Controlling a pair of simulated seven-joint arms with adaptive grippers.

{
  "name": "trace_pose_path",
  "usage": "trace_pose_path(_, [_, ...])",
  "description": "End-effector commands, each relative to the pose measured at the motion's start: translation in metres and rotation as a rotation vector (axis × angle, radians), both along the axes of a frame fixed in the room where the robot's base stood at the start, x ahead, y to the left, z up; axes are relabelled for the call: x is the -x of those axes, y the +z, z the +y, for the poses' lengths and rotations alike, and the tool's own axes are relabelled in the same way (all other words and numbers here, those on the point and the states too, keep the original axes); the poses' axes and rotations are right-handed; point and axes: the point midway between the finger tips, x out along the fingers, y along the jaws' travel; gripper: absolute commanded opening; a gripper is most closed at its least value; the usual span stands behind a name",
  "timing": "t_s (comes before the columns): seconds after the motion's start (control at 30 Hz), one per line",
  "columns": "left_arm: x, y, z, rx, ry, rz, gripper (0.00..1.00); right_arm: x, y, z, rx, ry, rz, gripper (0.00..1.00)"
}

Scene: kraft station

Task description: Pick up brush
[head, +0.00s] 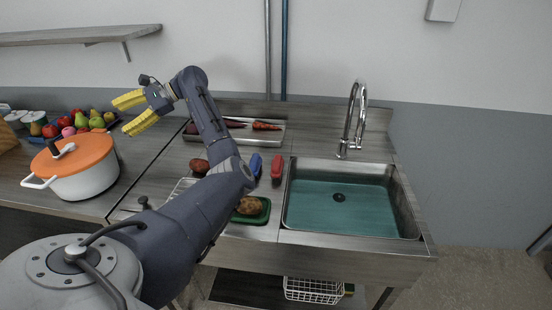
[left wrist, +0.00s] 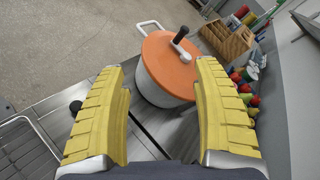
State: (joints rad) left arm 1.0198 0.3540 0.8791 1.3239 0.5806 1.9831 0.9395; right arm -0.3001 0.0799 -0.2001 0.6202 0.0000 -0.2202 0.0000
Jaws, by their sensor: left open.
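A small blue handheld item (head: 255,164) and a red one (head: 277,167) lie side by side on the counter left of the sink; they look brush-like, but I cannot tell which is the brush. My left gripper (head: 121,116) has yellow ribbed fingers spread open and empty. It is held above the counter at the left, near the orange-lidded pot and well away from the blue and red items. In the left wrist view, the open fingers (left wrist: 160,68) frame the pot, and neither item shows. My right gripper is not in view.
The white pot with an orange lid (head: 85,150) stands on the left counter beside several fruits (head: 95,121). A green tray (head: 262,218) holds a potato. A metal tray (head: 240,141) holds vegetables at the back. The sink (head: 340,205) and its tall faucet (head: 350,120) are at right.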

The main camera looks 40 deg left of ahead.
Motion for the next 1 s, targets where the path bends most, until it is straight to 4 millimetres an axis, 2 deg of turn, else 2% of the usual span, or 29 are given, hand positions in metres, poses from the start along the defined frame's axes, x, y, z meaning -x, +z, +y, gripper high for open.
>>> trace_pose_path(0.03, [-0.032, -0.024, -0.02, 0.017, -0.012, -0.138, 0.67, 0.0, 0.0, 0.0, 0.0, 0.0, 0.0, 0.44])
trace_pose_path(0.1, [-0.073, -0.052, -0.049, 0.038, -0.001, -0.322, 0.67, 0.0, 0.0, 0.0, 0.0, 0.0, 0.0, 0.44])
trace_pose_path(0.17, [-0.111, -0.071, -0.079, 0.066, 0.02, -0.474, 0.67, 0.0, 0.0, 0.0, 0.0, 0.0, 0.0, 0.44])
trace_pose_path(0.2, [-0.136, -0.08, -0.1, 0.088, 0.039, -0.569, 0.67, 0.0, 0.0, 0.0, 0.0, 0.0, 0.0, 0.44])
trace_pose_path(0.27, [-0.173, -0.09, -0.135, 0.126, 0.075, -0.702, 0.67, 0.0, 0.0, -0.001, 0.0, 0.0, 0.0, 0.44])
trace_pose_path(0.3, [-0.197, -0.094, -0.159, 0.154, 0.101, -0.782, 0.67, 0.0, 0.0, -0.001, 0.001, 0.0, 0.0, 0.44])
trace_pose_path(0.4, [-0.247, -0.096, -0.216, 0.227, 0.174, -0.944, 0.67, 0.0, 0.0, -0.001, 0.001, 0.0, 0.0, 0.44])
trace_pose_path(0.5, [-0.283, -0.091, -0.265, 0.292, 0.241, -1.056, 0.67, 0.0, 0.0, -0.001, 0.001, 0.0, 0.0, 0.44])
trace_pose_path(0.6, [-0.307, -0.084, -0.301, 0.343, 0.296, -1.126, 0.67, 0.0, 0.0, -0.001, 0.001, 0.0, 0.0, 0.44])
trace_pose_path(0.7, [-0.322, -0.079, -0.324, 0.378, 0.331, -1.166, 0.67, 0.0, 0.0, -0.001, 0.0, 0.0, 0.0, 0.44])
trace_pose_path(0.87, [-0.329, -0.084, -0.338, 0.399, 0.354, -1.186, 0.67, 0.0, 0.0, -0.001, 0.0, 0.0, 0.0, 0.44])
trace_pose_path(1.0, [-0.329, -0.105, -0.338, 0.397, 0.356, -1.185, 0.67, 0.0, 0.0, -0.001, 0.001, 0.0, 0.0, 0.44])
